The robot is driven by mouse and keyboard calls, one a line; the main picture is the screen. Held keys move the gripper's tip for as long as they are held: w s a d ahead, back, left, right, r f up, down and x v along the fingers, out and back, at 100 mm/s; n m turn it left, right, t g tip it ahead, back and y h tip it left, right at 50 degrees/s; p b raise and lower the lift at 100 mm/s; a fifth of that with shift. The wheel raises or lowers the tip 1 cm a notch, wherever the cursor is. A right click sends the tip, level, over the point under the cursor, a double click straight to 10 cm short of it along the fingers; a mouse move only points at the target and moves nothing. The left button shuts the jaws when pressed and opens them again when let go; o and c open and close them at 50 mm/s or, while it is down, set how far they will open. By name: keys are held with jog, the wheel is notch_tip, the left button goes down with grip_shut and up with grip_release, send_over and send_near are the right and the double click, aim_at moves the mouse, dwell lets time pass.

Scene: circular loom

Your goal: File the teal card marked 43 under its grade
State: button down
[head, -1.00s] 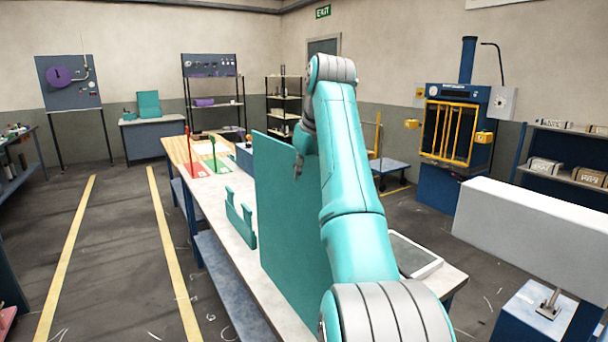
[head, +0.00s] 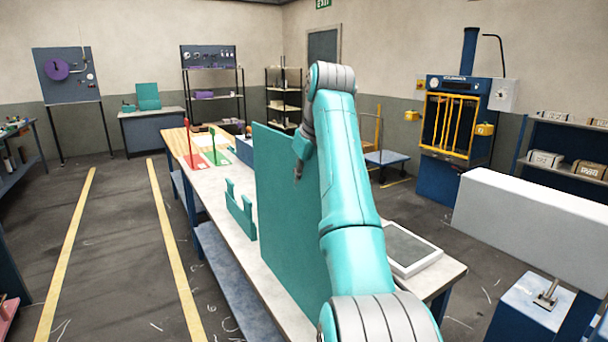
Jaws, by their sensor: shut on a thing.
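My gripper (head: 299,172) is at the end of the raised arm, pointing down in front of a large upright teal panel. It is small and partly hidden by my arm. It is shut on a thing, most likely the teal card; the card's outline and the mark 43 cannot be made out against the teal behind. Farther along the bench stand a red stand (head: 189,146) and a green stand (head: 213,146), each with an upright post and a flat base. Any grade labels on them are too small to read.
The teal panel (head: 280,215) rises from the long bench (head: 215,190). A low teal holder with two prongs (head: 240,211) is left of it. A grey framed plate (head: 410,249) lies at the near right. A blue box (head: 244,150) is behind the panel. Floor left of the bench is clear.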

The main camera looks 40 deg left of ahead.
aim_at(309, 169)
jog(key=shift+f, duration=0.75)
jog(key=c, duration=1.1)
grip_release()
jog(key=shift+v, duration=3.7)
